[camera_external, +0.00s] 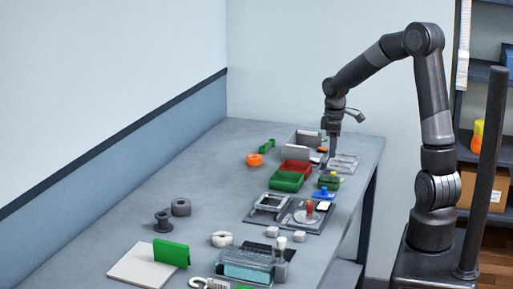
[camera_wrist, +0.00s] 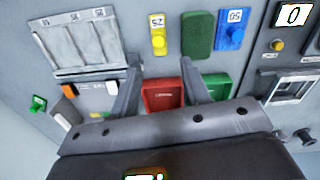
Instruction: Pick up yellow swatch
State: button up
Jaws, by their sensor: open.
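My gripper (camera_external: 333,157) points down over the far right part of the table. In the wrist view my gripper (camera_wrist: 159,62) is open, its two fingers apart with nothing between the tips. A yellow piece with a round knob (camera_wrist: 158,40) lies beyond the fingertips, beside a white "25" label. A smaller yellow piece (camera_wrist: 95,115) shows near the left finger's base, partly hidden by my gripper body. Which of these is the yellow swatch I cannot tell. An orange piece (camera_wrist: 69,91) and a white piece (camera_wrist: 112,88) lie left of the left finger.
A grey slotted rack (camera_wrist: 82,42) stands at upper left. A green block (camera_wrist: 198,34) and a blue knobbed piece (camera_wrist: 231,37) are right of the yellow knob. A red tray (camera_external: 296,167) and a green tray (camera_external: 286,181) sit close by.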

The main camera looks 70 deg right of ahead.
notch_tip(320, 180, down, 4)
jog(key=shift+r, duration=0.15)
jog(key=shift+s+d+f, duration=0.1)
jog(key=shift+s+f, duration=0.05)
jog(key=shift+f, duration=1.2)
jog(key=shift+s+d+f, duration=0.1)
jog(key=shift+s+f, duration=0.05)
jog(key=shift+f, duration=1.2)
grip_shut()
